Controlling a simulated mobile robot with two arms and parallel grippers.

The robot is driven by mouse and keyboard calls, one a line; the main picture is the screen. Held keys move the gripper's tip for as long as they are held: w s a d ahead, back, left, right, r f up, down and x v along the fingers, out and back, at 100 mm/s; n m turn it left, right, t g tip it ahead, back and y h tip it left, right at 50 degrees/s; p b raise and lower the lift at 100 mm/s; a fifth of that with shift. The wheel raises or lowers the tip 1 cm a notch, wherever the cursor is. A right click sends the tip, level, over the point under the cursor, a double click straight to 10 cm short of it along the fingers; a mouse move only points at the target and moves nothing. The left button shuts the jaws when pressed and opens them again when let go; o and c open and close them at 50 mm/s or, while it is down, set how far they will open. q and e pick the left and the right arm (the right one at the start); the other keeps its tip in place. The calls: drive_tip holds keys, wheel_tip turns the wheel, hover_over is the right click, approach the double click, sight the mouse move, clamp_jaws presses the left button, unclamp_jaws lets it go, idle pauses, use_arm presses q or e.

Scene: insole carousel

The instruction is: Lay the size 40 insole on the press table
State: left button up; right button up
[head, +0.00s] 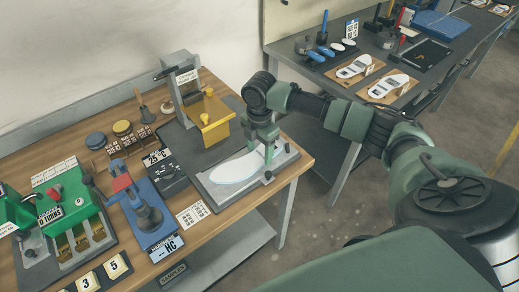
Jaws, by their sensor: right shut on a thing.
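The white insole (232,168) is a long pale sole shape over the grey press table (212,194) at the right end of the wooden bench. My right gripper (268,158) is over the right part of that table, pointing down, shut on the insole's right end. The fingers partly hide that end. I cannot tell whether the insole touches the plate all along or is a little above it. Any size marking on it is too small to read. My left gripper is not in view.
A yellow block (210,122) on a grey stand is just behind the press table. A blue device (147,212) and a green device (68,208) stand to the left. A second table (395,60) at the back right bears more insoles on brown boards (393,88).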

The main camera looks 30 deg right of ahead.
sight(259, 156)
drive_tip(key=o, duration=1.4)
drive_tip(key=shift+f, duration=0.1)
drive_tip(key=shift+c, duration=0.2)
wheel_tip(259, 156, up, 12)
drive_tip(key=b, duration=0.2)
